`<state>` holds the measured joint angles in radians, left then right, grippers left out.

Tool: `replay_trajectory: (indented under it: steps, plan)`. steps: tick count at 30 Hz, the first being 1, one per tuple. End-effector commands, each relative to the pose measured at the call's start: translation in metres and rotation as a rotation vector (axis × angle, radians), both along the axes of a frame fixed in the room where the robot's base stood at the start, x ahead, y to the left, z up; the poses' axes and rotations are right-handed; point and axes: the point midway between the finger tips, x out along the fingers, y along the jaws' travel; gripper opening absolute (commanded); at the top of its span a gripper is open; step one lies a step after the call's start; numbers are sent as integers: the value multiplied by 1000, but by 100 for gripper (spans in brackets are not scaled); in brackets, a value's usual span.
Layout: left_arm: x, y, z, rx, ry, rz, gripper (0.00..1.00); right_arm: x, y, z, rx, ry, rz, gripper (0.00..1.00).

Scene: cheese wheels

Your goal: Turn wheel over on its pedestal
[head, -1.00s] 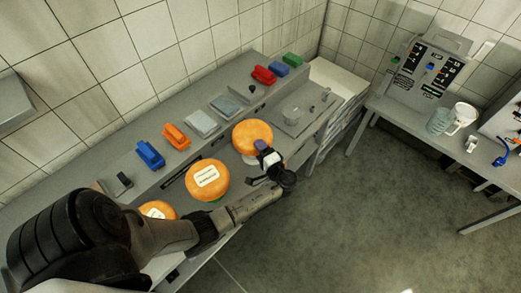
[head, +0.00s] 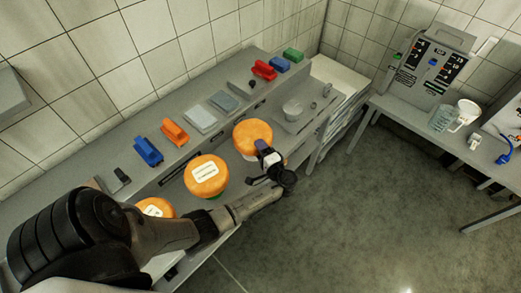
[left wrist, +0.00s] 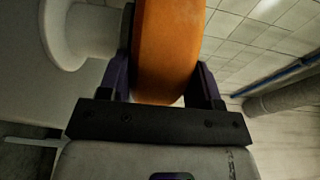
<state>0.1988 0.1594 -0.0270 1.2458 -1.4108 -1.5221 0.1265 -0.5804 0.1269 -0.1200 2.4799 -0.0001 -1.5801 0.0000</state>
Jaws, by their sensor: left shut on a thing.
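The orange cheese wheel (head: 252,137) farthest along the bench shows a plain top with no label. My left gripper (head: 263,150) is shut on its near right edge in the head view. In the left wrist view, the wheel (left wrist: 167,50) stands edge-on between the two fingers of the left gripper (left wrist: 167,85), one on each face. The white round pedestal (left wrist: 85,32) is close beside the wheel's left face there; whether they touch is hidden by the finger. My right gripper is not in view.
Two more orange wheels, one in the middle (head: 206,176) and one partly behind my arm (head: 155,208), show white labels. Coloured blocks, among them blue (head: 148,151) and orange (head: 174,132), line the bench's raised back.

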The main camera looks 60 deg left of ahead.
Motion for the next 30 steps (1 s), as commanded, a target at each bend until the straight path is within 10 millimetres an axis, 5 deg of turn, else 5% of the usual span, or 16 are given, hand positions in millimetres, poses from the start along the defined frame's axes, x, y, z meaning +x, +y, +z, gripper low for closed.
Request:
replay_trajectory:
  steps: [17,18,26,30]
  plan:
    - [1,1,-4,5,-4,0,2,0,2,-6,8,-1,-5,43]
    - [1,1,-3,5,-4,0,62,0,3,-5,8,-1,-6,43]
    - [0,0,-4,2,-2,0,87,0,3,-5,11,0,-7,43]
    - [0,0,-5,1,-1,0,88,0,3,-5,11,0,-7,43]
